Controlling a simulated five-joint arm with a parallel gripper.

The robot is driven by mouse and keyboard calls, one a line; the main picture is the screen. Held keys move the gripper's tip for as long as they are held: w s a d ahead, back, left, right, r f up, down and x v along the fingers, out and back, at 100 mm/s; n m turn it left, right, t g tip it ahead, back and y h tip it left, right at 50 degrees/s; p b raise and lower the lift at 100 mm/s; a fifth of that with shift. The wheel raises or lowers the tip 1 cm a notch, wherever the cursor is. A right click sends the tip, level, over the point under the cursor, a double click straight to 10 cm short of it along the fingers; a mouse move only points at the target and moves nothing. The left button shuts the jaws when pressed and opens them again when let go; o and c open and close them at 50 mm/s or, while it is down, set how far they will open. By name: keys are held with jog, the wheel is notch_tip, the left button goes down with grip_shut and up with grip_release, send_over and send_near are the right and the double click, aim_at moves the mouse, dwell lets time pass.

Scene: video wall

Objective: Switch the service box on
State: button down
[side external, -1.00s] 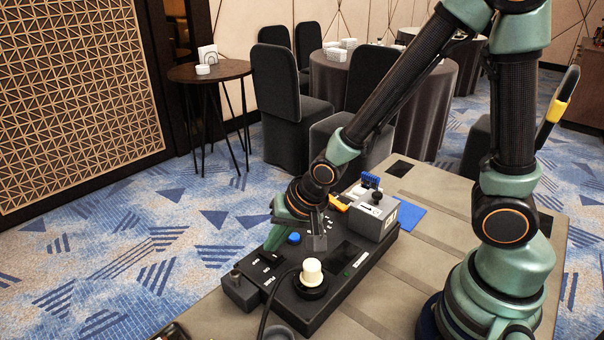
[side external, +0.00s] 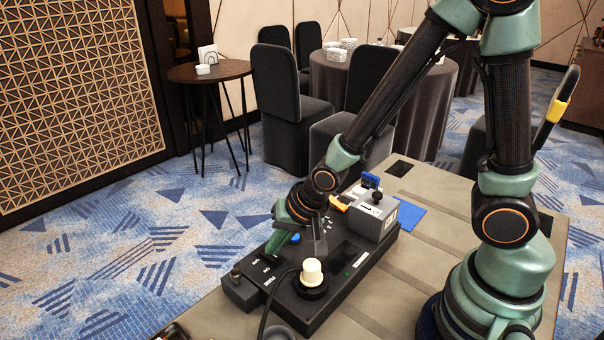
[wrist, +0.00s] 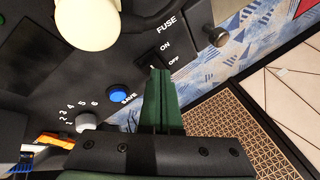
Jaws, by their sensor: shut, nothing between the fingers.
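The service box (side external: 330,300) is a long black unit on the table. In the wrist view its panel (wrist: 60,60) shows a small dark switch (wrist: 152,65) beside the white words ON and OFF. My gripper (wrist: 160,74) is shut and empty, its green fingers pointing down at the panel. In the wrist view the fingertips are right by the switch and cover part of it. I cannot tell whether they touch it or which way it is set. In the side view my gripper (side external: 270,251) is low over the box's far left part.
A blue SAVE button (wrist: 120,94) and a grey numbered dial (wrist: 87,121) lie close to my fingers. A cream knob (side external: 312,271) rises from the box. A black cable (side external: 266,316) runs by the front.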

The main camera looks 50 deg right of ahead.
jog(key=shift+f, duration=0.25)
jog(key=shift+r, duration=0.1)
dwell(0.5)
jog(key=shift+r, duration=0.75)
jog(key=shift+w, duration=0.1)
jog(key=shift+w+r, duration=0.2)
jog(key=shift+r, duration=1.05)
jog(key=shift+w+r, duration=0.15)
jog(key=shift+r, duration=1.05)
jog(key=shift+r, duration=0.1)
jog(key=s+d+r+n+h, duration=0.1)
jog(key=s+d+r+n, duration=0.6)
jog(key=d+r, duration=0.3)
notch_tip(320, 180, up, 2)
jog(key=shift+s+d+n+h, duration=0.2)
jog(key=shift+s+n+h, duration=0.1)
jog(key=shift+s, duration=0.3)
